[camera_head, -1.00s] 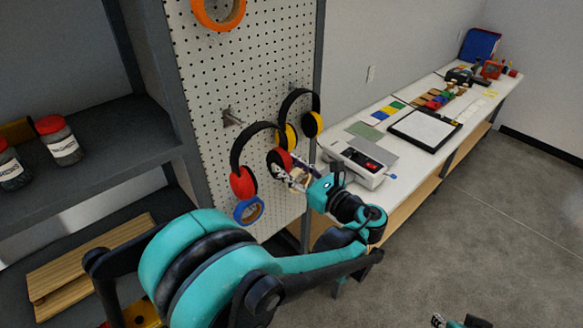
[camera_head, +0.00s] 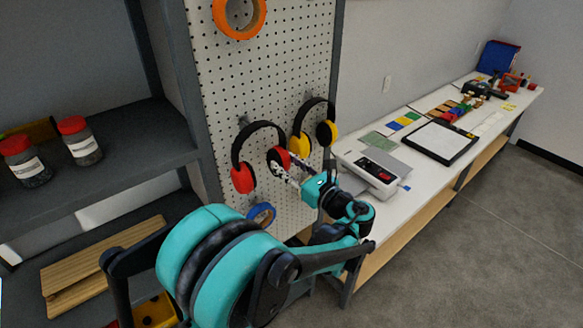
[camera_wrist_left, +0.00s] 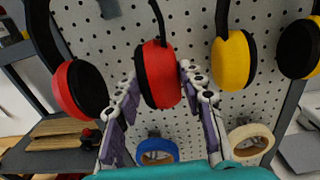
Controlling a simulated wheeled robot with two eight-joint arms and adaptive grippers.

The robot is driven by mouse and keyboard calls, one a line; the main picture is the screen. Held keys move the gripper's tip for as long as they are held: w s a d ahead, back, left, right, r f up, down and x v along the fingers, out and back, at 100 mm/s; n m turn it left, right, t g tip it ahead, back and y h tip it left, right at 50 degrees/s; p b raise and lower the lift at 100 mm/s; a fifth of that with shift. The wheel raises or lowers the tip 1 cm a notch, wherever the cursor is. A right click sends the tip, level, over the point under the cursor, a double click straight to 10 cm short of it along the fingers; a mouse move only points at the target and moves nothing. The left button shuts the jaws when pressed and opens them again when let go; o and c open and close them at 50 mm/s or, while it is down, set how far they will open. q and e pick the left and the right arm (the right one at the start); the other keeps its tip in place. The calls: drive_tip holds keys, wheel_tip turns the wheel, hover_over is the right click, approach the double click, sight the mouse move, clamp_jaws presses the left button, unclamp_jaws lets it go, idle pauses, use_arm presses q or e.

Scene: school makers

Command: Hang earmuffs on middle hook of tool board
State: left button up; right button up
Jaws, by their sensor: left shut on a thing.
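The red earmuffs (camera_head: 243,178) with a black headband are upright in front of the pegboard tool board (camera_head: 213,85). My left gripper (camera_head: 287,168) is shut on their right red cup, with one finger on each side of it. In the left wrist view the gripped cup (camera_wrist_left: 158,75) sits between the fingers, and the other red cup (camera_wrist_left: 82,88) is free at left. A metal hook (camera_head: 243,121) shows by the top left of the headband. I cannot tell whether the band rests on it. My right gripper is not in view.
Yellow earmuffs (camera_head: 300,145) hang just right of the red ones. An orange tape ring (camera_head: 238,32) hangs above, a blue tape roll (camera_head: 262,214) below. A shelf with jars (camera_head: 80,142) stands left. A white bench (camera_head: 408,152) extends right, with open floor beside it.

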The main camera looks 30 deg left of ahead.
use_arm(q)
drive_tip(key=shift+x, duration=1.1)
drive_tip(key=shift+w+a+f+b, duration=0.25)
drive_tip(key=shift+a+f+b, duration=0.25)
drive_tip(key=shift+f+b, duration=0.1)
drive_tip(key=o, duration=1.4)
